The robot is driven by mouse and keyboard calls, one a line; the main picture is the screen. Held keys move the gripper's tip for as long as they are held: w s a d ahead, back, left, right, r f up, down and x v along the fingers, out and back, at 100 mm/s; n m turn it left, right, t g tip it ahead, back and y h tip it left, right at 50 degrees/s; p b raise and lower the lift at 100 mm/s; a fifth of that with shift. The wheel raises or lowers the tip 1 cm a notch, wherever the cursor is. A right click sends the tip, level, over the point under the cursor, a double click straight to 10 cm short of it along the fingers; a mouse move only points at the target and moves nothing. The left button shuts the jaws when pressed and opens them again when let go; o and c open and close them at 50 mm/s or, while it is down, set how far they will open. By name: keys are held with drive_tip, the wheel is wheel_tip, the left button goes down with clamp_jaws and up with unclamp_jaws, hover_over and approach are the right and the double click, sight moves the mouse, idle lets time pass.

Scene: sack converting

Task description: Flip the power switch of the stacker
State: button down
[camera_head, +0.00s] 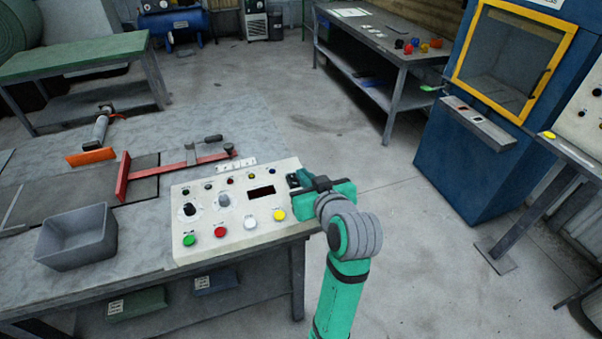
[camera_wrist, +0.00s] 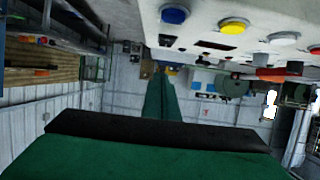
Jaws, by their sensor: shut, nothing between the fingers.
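A cream control panel (camera_head: 235,232) sits on the grey table and carries buttons, dials and a dark display (camera_head: 262,192). My green gripper (camera_head: 297,203) is at the panel's right end, close to its edge. A small dark part (camera_head: 293,181) shows there beside the gripper; I cannot tell whether it is the power switch. In the wrist view the shut fingers (camera_wrist: 160,92) point ahead with nothing between them. The panel face (camera_wrist: 200,22) is above them in that view, with blue, yellow and white buttons. I cannot tell whether the fingers touch the panel.
A grey bin (camera_head: 77,240) stands left of the panel. A red-handled bar tool (camera_head: 175,163) lies behind it. A blue cabinet (camera_head: 462,165) with a yellow-framed window and a workbench (camera_head: 375,35) stand at the right and back. Floor between them is clear.

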drive_tip(key=s+d, duration=0.2)
drive_tip(key=s, duration=0.4)
drive_tip(key=shift+s+d+r, duration=0.15)
drive_tip(key=shift+s+r, duration=0.1)
drive_tip(key=shift+r, duration=0.15)
